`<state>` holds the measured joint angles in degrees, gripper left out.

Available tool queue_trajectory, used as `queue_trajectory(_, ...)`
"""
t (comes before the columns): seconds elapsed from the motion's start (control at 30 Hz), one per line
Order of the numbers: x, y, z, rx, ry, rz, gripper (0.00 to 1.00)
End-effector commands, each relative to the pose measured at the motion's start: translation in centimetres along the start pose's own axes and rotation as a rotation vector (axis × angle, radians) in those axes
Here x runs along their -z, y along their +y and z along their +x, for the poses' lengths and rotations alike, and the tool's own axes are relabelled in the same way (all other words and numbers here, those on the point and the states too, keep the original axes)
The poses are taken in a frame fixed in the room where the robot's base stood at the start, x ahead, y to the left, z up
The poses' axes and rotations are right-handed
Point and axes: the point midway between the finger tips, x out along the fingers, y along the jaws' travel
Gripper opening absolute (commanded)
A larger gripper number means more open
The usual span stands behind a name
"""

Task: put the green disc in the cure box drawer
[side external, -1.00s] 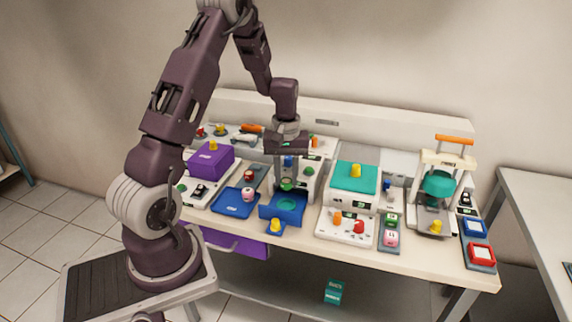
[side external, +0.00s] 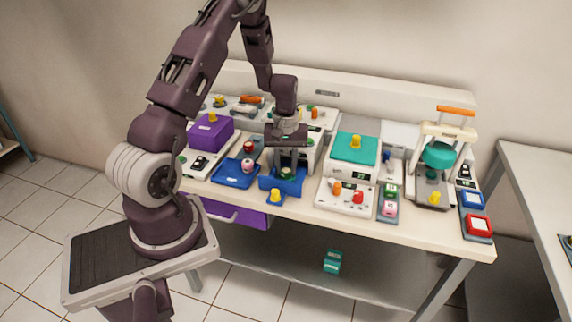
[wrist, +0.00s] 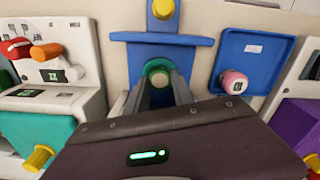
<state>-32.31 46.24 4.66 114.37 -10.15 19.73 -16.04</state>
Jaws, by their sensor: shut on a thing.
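The blue cure box drawer (side external: 294,188) is pulled out at the front of the table, with a yellow knob (side external: 275,197) on its front. It also shows in the wrist view (wrist: 190,52), straight beyond my fingers. My gripper (side external: 286,172) points down over the drawer and is shut on the green disc. The green disc (wrist: 158,74) shows between the fingertips, over the drawer's middle. My fingers and the disc cover the drawer's recess. I cannot tell whether the disc touches the drawer.
A blue tray (side external: 234,180) with a pink-and-white cylinder (side external: 247,166) is left of the drawer. A white box with a teal lid (side external: 346,151) and a white panel with orange and red knobs (side external: 345,204) stand close on the right. A purple box (side external: 209,137) is further left.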

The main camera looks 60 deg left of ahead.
Motion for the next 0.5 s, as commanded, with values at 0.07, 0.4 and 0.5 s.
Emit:
queue_trajectory(0.07,0.01,0.0,-0.02,0.0,0.0,0.0,0.0)
queue_trajectory(0.4,-0.03,0.0,0.16,0.0,0.0,0.0,0.0)
queue_trajectory(0.5,-0.03,0.0,0.16,0.0,0.0,0.0,0.41)
